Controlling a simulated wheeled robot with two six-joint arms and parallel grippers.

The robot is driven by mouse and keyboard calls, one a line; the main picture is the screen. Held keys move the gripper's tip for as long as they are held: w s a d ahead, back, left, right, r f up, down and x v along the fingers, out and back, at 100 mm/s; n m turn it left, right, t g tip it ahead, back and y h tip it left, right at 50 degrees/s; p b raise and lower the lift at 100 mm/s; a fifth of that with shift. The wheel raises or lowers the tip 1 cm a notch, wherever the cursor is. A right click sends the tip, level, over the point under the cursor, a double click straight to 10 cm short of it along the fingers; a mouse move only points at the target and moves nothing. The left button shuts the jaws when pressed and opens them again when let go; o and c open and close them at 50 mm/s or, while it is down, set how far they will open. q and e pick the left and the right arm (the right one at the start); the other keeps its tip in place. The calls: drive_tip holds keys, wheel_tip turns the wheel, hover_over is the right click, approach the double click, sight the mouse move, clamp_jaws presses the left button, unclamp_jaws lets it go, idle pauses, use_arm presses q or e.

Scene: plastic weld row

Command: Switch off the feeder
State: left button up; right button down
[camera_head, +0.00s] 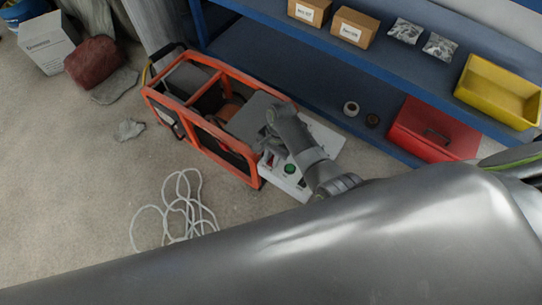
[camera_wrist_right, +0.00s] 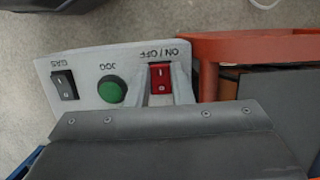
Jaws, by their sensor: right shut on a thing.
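The feeder (camera_head: 205,120) is a machine in an orange tubular frame on the floor in the head view. Its white control panel (camera_wrist_right: 95,65) carries a black GAS rocker (camera_wrist_right: 63,85), a green JOG button (camera_wrist_right: 112,89) and a red ON/OFF rocker (camera_wrist_right: 160,76). The lettering is upside down in the right wrist view. My right gripper (camera_wrist_right: 163,88) is at the panel, its fingers on either side of the red rocker and shut on it. I cannot tell which side of the rocker is pressed in. My left gripper is not in view.
A loose white cable (camera_head: 178,212) lies on the floor left of the panel. A blue shelf (camera_head: 275,75) behind holds cartons (camera_head: 354,27), a yellow bin (camera_head: 497,92) and a red toolbox (camera_head: 433,130). My own silver arm covers the lower right.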

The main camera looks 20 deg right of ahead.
idle(0.3)
drive_tip(key=c, duration=1.3)
unclamp_jaws()
